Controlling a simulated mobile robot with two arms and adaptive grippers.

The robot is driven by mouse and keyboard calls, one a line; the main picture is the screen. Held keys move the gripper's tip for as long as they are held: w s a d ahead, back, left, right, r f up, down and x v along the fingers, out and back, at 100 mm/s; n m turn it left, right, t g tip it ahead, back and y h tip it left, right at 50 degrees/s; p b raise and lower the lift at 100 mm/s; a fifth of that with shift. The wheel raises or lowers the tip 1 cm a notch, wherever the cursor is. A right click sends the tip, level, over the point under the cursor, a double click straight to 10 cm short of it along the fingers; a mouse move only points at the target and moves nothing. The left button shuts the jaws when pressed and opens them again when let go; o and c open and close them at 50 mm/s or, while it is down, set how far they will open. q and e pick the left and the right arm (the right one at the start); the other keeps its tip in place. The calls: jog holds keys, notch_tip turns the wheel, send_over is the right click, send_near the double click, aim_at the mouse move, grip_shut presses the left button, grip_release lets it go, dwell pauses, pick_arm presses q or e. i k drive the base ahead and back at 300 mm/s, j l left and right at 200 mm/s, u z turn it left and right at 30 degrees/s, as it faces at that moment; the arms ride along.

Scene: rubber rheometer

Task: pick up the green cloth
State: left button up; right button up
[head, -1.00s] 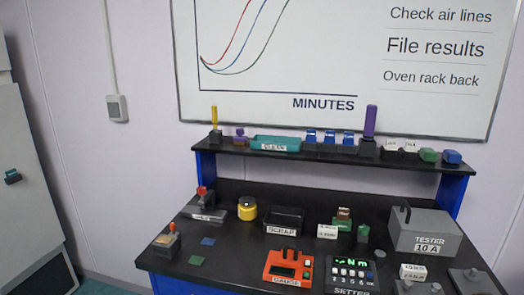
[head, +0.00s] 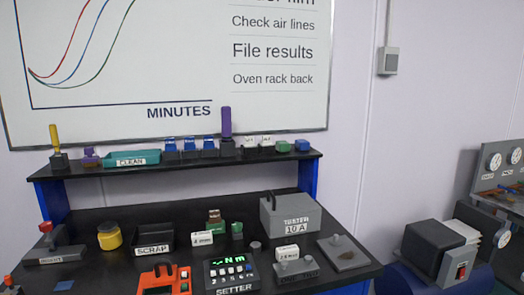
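I cannot tell for sure which thing is the green cloth. A small rounded green item (head: 283,147) lies near the right end of the raised shelf, beside a blue one (head: 302,146); it is too small to tell whether it is cloth. A flat green square that lay on the bench in the earlier frame is out of view now. Neither of my grippers is in view.
A grey machine (head: 437,245) stands to the right.

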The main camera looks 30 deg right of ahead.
aim_at(281, 146)
jog(key=z, duration=1.05)
